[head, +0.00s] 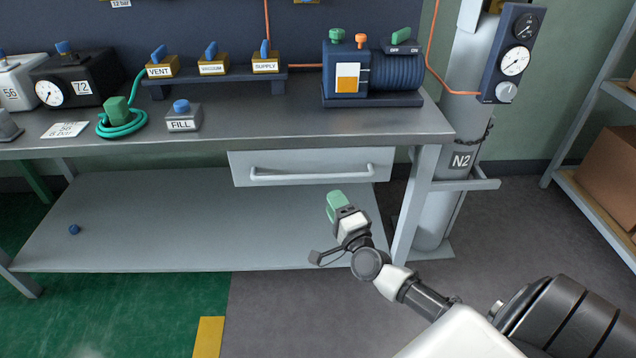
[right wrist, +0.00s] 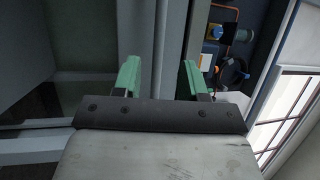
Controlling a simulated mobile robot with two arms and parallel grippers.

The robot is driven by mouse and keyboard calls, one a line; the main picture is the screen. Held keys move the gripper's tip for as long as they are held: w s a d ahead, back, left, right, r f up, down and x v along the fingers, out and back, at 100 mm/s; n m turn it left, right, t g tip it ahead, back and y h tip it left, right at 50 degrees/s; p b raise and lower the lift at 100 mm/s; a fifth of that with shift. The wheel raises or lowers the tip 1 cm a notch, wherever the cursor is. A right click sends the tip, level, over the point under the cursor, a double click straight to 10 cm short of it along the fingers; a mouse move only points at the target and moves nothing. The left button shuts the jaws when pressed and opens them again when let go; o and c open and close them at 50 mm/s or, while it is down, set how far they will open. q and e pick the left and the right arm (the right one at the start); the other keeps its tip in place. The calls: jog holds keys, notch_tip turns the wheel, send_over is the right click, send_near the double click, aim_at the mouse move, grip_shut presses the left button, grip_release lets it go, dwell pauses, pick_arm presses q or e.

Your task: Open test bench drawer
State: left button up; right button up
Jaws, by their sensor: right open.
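The test bench drawer (head: 240,168) is a grey front under the right part of the bench top (head: 225,125). It looks shut, with a long horizontal bar handle (head: 312,175) across it. My right gripper (head: 337,204) has green fingertips and is below and in front of the handle, slightly right of its middle, apart from it in the head view. In the right wrist view the two green fingers (right wrist: 162,80) are spread, with grey vertical strips beyond them; I cannot tell which strip is the handle. My left gripper is not in view.
A bench leg (head: 412,205) and the N2 cylinder (head: 440,215) stand to the right of my gripper. Valves, gauges and a pump (head: 372,72) stand on the bench top.

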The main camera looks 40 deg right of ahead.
aim_at(319, 176)
jog(key=b+x, duration=0.1)
jog(key=x, duration=0.7)
jog(key=shift+w+d+f, duration=0.1)
jog(key=shift+w, duration=0.3)
jog(key=shift+w+d, duration=0.1)
jog(key=shift+w, duration=0.3)
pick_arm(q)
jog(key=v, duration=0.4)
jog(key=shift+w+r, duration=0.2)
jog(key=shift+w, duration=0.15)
pick_arm(e)
grip_shut()
